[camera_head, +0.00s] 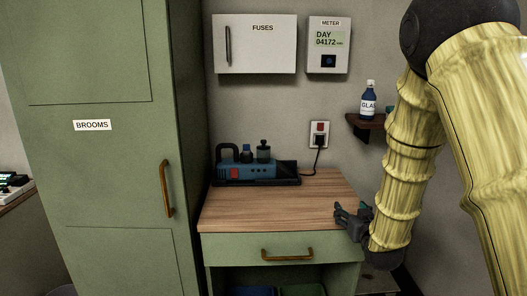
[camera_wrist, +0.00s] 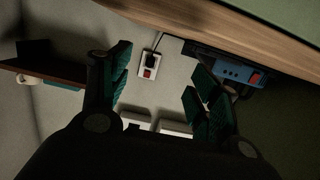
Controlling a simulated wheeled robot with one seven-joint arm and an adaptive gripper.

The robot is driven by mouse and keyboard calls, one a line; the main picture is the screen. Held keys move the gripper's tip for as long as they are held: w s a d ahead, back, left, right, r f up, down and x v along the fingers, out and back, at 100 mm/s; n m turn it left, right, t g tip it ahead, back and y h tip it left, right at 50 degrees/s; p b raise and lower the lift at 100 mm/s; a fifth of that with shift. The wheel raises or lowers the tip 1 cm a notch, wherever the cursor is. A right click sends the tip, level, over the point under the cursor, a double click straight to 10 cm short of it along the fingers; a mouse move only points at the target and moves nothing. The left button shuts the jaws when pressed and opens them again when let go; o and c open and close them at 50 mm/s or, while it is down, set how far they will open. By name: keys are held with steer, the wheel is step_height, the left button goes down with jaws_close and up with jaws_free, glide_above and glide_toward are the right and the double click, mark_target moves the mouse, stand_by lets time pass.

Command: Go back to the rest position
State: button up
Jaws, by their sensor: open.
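My gripper (camera_head: 352,222) is at the right front corner of the wooden bench top (camera_head: 270,205), at the lower end of my yellow arm. In the wrist view my gripper (camera_wrist: 160,85) shows two dark green fingers spread apart with nothing between them. Beyond the fingers the wall and a power outlet (camera_wrist: 149,66) are visible. From the head view I cannot tell whether the gripper touches the bench edge.
A blue device (camera_head: 250,170) sits on a dark tray at the back of the bench, plugged into the outlet (camera_head: 319,134). A small shelf (camera_head: 360,121) holds a blue bottle (camera_head: 369,103) close to my arm. A green drawer (camera_head: 240,249) and a tall cabinet (camera_head: 110,180) are shut.

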steer(key=s+f+g+p, duration=0.2)
steer(key=s+f+g, duration=0.2)
steer(key=s+f, duration=0.75)
steer(key=s+f+g+p, duration=0.35)
steer(key=s+f, duration=0.45)
steer(key=f, duration=0.6)
steer(key=s+a+f+g+p, duration=0.1)
steer(key=s+f+g, duration=0.2)
steer(key=s, duration=0.7)
steer(key=s+a+f+g+p, duration=0.1)
steer(key=s+f+g, duration=0.1)
steer(key=s, duration=0.9)
steer(key=s+a+f+g+p, duration=0.1)
steer(key=s+f, duration=0.4)
steer(key=s, duration=0.5)
steer(key=a+g, duration=0.1)
steer(key=g, duration=0.1)
steer(key=shift+s+m+g, duration=0.15)
steer(key=shift+m+g, duration=0.15)
steer(key=shift+g, duration=0.05)
